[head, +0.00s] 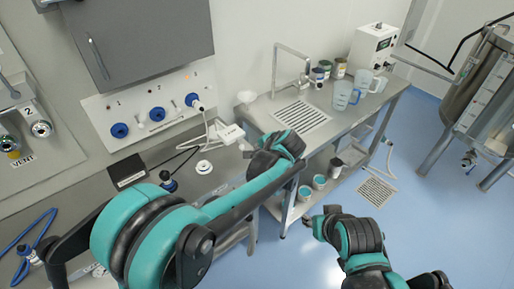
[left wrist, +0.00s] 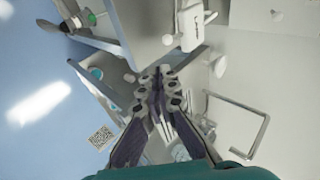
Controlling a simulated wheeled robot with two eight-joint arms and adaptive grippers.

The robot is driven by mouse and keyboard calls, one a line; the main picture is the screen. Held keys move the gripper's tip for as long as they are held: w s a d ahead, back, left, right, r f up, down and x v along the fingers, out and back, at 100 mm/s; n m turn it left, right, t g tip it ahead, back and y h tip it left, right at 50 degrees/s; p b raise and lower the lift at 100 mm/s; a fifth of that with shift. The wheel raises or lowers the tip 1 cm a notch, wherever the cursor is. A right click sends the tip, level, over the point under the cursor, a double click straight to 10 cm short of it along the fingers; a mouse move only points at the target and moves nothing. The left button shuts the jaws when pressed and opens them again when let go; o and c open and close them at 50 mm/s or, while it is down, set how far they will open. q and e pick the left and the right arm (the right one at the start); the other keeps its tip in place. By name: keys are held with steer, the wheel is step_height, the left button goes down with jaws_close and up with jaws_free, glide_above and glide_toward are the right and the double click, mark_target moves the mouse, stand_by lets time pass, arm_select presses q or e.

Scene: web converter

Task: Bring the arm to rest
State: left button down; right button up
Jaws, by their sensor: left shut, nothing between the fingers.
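My left arm (head: 160,225), teal and dark grey, reaches in from the lower left of the head view. Its wrist (head: 275,155) is held over the front edge of the steel counter. The left gripper (left wrist: 160,74) shows in the left wrist view with its dark fingers together at the tips and nothing between them. In the head view its fingertips are hard to make out. My right arm (head: 360,245) shows at the lower right, over the blue floor. Its finger state cannot be made out.
The steel counter (head: 255,112) carries a tap (head: 290,65), blue-tinted jugs (head: 345,95), small jars and a white box. Teal-rimmed pots (head: 305,193) sit on the lower shelf. A steel tank (head: 480,85) stands at right. The blue floor (head: 440,200) in between is mostly clear.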

arm_select(q)
steer(key=shift+s, duration=0.1)
steer(key=s+a+r+n+g+h+b, duration=0.15)
steer(key=s+a+n+b, duration=0.35)
steer(key=s+a, duration=1)
steer(key=s+a+f+n+h+b, duration=0.1)
steer(key=s+a+f+n, duration=0.2)
steer(key=s, duration=0.3)
steer(key=s+a+f+n+h+b, duration=0.1)
steer(key=s+a+f+n, duration=0.2)
steer(key=s, duration=0.3)
steer(key=shift+s+a+f+n, duration=0.15)
steer(key=shift+s+f+n, duration=0.2)
steer(key=shift+f, duration=0.15)
steer(key=c, duration=2.3)
jaws_free()
steer(key=shift+t, duration=0.25)
